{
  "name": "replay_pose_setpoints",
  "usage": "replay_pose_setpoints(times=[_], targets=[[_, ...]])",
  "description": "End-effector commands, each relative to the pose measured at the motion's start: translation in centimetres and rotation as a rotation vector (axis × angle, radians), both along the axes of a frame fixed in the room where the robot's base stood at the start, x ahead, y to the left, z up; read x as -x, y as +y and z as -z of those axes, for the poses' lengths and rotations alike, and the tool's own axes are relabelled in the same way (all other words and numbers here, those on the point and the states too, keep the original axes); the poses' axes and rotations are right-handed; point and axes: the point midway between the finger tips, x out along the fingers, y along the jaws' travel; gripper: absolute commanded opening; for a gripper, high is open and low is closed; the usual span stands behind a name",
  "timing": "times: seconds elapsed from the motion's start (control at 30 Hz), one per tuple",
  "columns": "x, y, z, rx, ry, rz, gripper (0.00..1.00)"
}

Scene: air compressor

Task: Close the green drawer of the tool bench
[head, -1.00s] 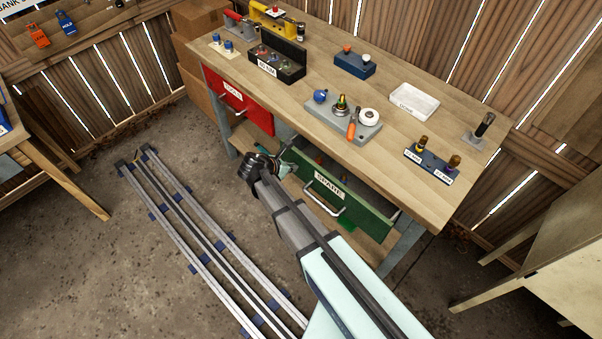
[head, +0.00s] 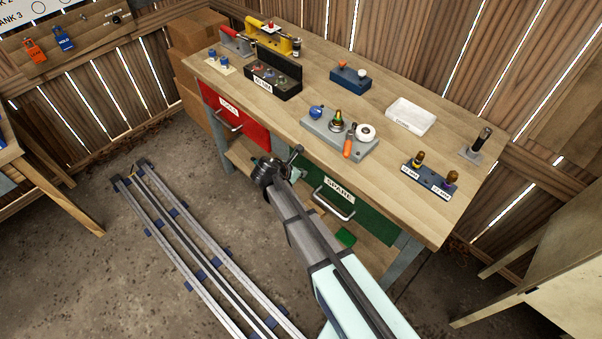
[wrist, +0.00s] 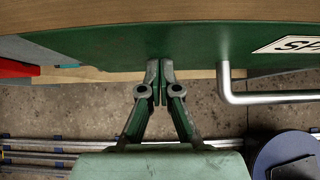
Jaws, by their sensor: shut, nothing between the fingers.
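The green drawer (head: 372,217), with a "SPARE" label and a silver bar handle (head: 335,203), sits under the right part of the tool bench and looks flush or nearly flush with the bench front. In the wrist view its green front (wrist: 190,45) spans the top, with the handle (wrist: 265,97) to the right of my fingers. My gripper (wrist: 160,66) is shut and empty, its tips at the drawer front left of the handle; I cannot tell whether they touch. In the head view my gripper (head: 297,153) is at the drawer's left end, which my arm partly hides.
A red drawer (head: 240,117) sits shut at the left of the bench (head: 425,195). The top holds several fixtures and a white tray (head: 408,115). A green item (head: 346,237) lies on the lower shelf. Floor rails (head: 190,245) run at the left.

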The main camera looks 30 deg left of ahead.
Motion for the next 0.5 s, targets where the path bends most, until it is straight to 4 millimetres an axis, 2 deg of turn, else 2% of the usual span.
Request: replay_pose_setpoints(times=[0.03, 0.17, 0.4, 0.5], targets=[[-0.7, 0.1, -0.3, 0.001, -0.014, -0.003, 0.0], [-0.1, 0.1, -0.3, 0.001, -0.013, -0.001, 0.0], [3.4, 0.2, -0.3, 0.001, -0.006, 0.008, 0.0], [5.1, 0.5, -1.6, -0.003, -0.008, 0.008, 0.0]])
